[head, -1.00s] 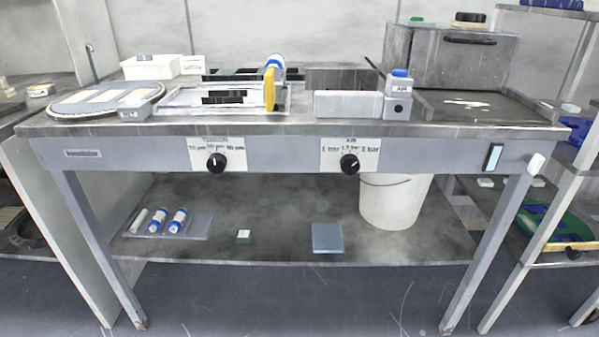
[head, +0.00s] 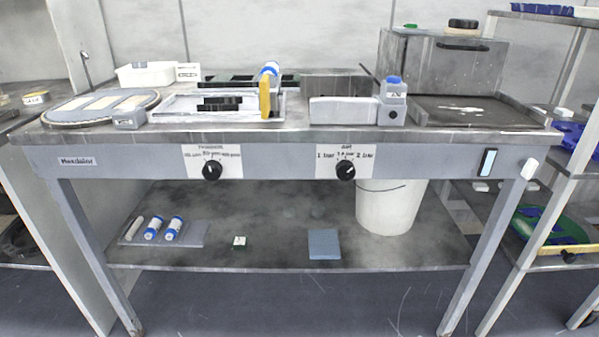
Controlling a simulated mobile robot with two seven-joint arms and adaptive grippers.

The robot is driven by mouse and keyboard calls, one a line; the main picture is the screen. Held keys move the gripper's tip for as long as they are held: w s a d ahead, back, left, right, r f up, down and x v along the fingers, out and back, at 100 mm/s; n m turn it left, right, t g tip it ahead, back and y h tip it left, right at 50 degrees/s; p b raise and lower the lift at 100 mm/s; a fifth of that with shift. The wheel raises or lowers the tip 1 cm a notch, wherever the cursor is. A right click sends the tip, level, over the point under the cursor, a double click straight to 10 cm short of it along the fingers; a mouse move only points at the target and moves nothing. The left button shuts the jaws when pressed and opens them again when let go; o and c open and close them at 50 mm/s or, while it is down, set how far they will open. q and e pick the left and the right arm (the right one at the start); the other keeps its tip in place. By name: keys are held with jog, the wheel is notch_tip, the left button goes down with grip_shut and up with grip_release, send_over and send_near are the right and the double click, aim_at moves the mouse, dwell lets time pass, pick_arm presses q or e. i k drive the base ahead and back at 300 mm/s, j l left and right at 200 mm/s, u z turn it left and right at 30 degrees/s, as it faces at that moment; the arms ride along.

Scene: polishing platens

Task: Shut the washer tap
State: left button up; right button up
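I cannot tell for sure which part is the washer tap. A small grey block with a blue cap (head: 393,84) and a dark round knob stands on the bench top, right of centre. A thin dark lever or rod (head: 367,69) slants up behind a grey box-shaped part (head: 338,84) beside it. Two black knobs are on the bench's front panel: one (head: 212,171) under a label I cannot read well, one (head: 346,171) under a label reading AIR. Neither of my grippers is in view.
The metal bench (head: 270,134) carries a round plate (head: 60,115) at left, a yellow-edged fixture with a blue-and-white roll (head: 270,70), and a metal cabinet (head: 440,75) at back right. A white bucket (head: 388,208) stands on the lower shelf. A shelving rack stands at right.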

aim_at(529, 166)
jog(key=z, duration=1.25)
jog(key=l+z, duration=0.1)
